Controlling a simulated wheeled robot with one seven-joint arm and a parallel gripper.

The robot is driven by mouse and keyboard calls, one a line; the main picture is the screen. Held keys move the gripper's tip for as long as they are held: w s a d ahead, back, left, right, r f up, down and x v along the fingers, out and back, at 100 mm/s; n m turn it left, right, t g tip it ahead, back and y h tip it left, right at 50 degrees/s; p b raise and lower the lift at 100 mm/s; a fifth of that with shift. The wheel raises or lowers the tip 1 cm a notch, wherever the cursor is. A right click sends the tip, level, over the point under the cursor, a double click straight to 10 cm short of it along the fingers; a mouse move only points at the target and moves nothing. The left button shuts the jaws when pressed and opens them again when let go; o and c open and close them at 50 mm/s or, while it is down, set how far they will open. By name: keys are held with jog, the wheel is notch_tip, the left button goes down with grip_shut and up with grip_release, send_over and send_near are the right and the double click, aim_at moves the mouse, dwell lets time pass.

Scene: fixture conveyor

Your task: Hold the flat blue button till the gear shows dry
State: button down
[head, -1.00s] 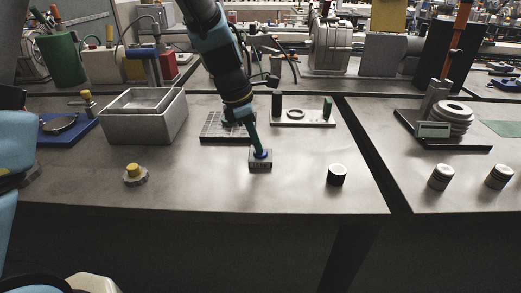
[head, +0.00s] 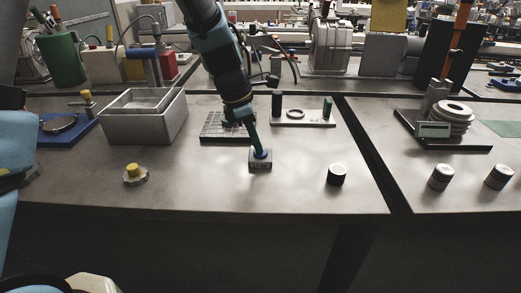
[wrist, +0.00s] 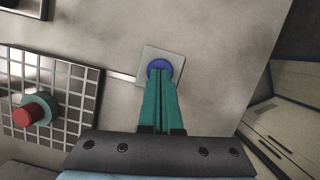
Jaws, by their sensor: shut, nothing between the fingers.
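The flat blue button (head: 261,154) sits on a small grey box (head: 260,165) in the middle of the bench. In the wrist view the blue button (wrist: 159,67) shows as a disc on a pale square. My gripper (wrist: 160,78) is shut and empty, its green fingertips over the button's near edge and seemingly touching it. A part with a teal round base and a red knob (wrist: 32,112) stands on a gridded plate (wrist: 84,88); I cannot tell whether it is the gear. A toothed grey piece with a yellow knob (head: 134,175) lies at the front left.
A grey open bin (head: 145,125) stands at left beside a blue tray (head: 62,132). A fixture with two green posts (head: 303,122) is behind the button. A gap (head: 376,160) divides the benches.

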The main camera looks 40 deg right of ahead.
dwell(0.5)
notch_tip(320, 180, up, 6)
jog(key=p, duration=0.7)
